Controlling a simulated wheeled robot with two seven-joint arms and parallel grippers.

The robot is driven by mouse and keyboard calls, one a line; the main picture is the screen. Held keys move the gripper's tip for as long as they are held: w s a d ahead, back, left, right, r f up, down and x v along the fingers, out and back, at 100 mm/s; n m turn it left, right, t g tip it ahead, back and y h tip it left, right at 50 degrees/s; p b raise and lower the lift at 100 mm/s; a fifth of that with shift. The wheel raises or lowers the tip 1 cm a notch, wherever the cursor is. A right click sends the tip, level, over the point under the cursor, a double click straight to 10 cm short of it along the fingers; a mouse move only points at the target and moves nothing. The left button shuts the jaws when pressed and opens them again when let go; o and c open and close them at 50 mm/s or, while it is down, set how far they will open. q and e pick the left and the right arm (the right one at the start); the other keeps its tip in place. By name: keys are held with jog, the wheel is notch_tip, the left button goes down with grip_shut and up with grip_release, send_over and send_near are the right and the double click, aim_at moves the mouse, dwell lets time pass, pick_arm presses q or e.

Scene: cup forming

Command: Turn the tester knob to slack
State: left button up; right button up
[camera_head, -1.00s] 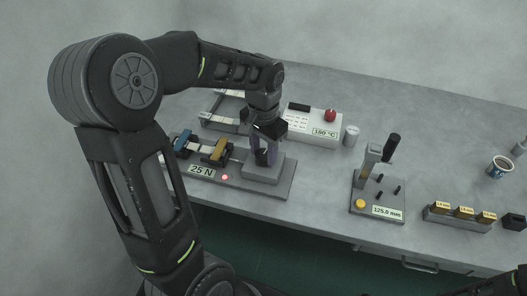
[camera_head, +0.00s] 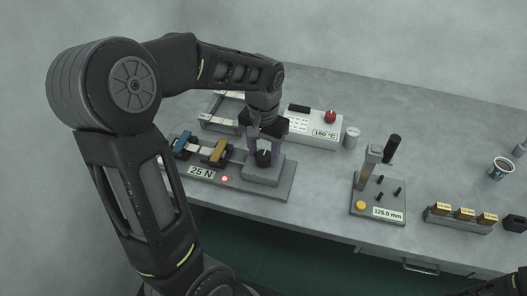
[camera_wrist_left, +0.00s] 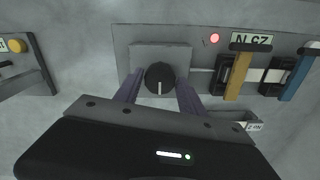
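The tester (camera_head: 283,187) is a grey plate with a raised block bearing a black round knob (camera_head: 263,158). Its display (camera_head: 201,171) reads 25 N, and a red lamp (camera_head: 225,178) glows beside it. In the left wrist view, the knob (camera_wrist_left: 160,78) has a white mark pointing down toward the gripper body. My left gripper (camera_head: 264,146) is over the block, its purple fingers apart on either side of the knob. The left wrist view shows the gripper (camera_wrist_left: 159,86) with small gaps between knob and fingers. My right gripper is out of view.
Blue (camera_head: 184,145) and yellow (camera_head: 215,152) clamps sit on the tester's left part. Behind is a white unit (camera_head: 322,124) reading 180 °C with a red knob. A gauge stand (camera_head: 378,207) reading 125.0 mm is to the right. Bare table lies between tester and stand.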

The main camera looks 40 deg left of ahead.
aim_at(264, 156)
pick_arm(q)
jog(key=shift+o, duration=1.4)
notch_tip(264, 156, up, 8)
jog(key=shift+f, duration=0.1)
